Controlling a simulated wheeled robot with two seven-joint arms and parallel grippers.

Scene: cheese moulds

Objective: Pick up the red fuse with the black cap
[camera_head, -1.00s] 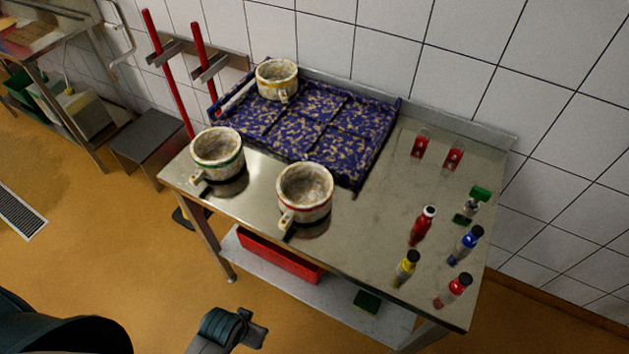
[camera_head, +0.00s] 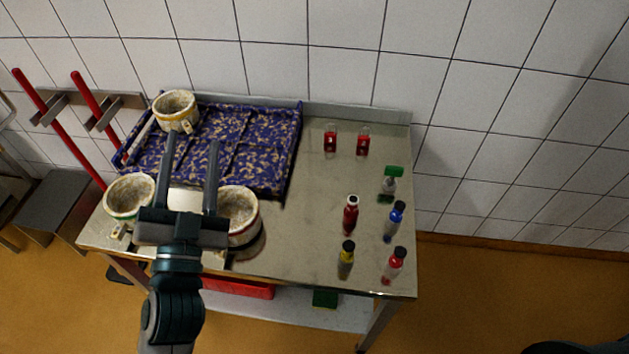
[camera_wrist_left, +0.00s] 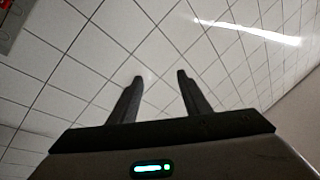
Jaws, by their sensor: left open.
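The red fuse with the black cap looks like a small upright red bottle (camera_head: 391,271) at the table's front right corner in the head view. A second red bottle (camera_head: 351,217) with a dark neck and pale cap top stands behind and left of it. My left gripper (camera_head: 192,140) is open and empty, with fingers pointing up and away over the left part of the table, well left of the bottles. In the left wrist view its fingers (camera_wrist_left: 157,77) are apart before white wall tiles, and no bottle shows. My right gripper does not show.
A yellow bottle (camera_head: 346,265), a blue bottle (camera_head: 394,224) and a green-topped bottle (camera_head: 390,186) stand near the red ones. Two small red items (camera_head: 330,142) (camera_head: 363,145) are at the back. Pale pots and a blue speckled tray (camera_head: 268,150) fill the left. The middle table (camera_head: 300,225) is clear.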

